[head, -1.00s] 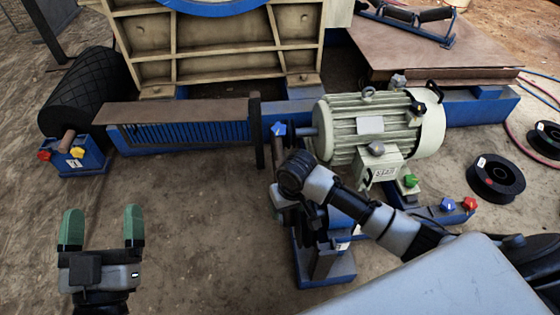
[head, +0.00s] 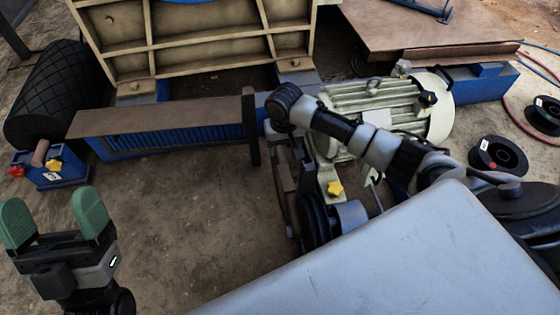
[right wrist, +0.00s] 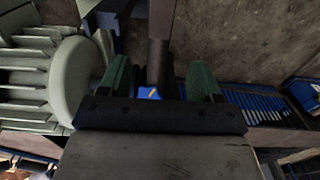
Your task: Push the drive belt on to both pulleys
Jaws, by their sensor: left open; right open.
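The pale green motor (head: 375,115) lies right of the middle in the head view. A dark upright bar (head: 250,130), perhaps a pulley edge-on, stands between it and the slotted blue guard. Dark round parts (head: 314,215) show under my right arm; I cannot tell whether they are a pulley or the belt. I cannot make out the belt for certain. My left gripper (head: 52,205) is open and empty over bare ground. My right gripper (right wrist: 160,78) is open in the right wrist view, a dark bar (right wrist: 160,45) showing between its fingers. My right arm hides it in the head view.
A blue slotted guard (head: 180,138) with a brown top runs left to a black roller (head: 55,95). A cream ribbed frame (head: 200,50) stands behind. Black spools (head: 498,157) lie at the right. Ground at lower middle left is clear.

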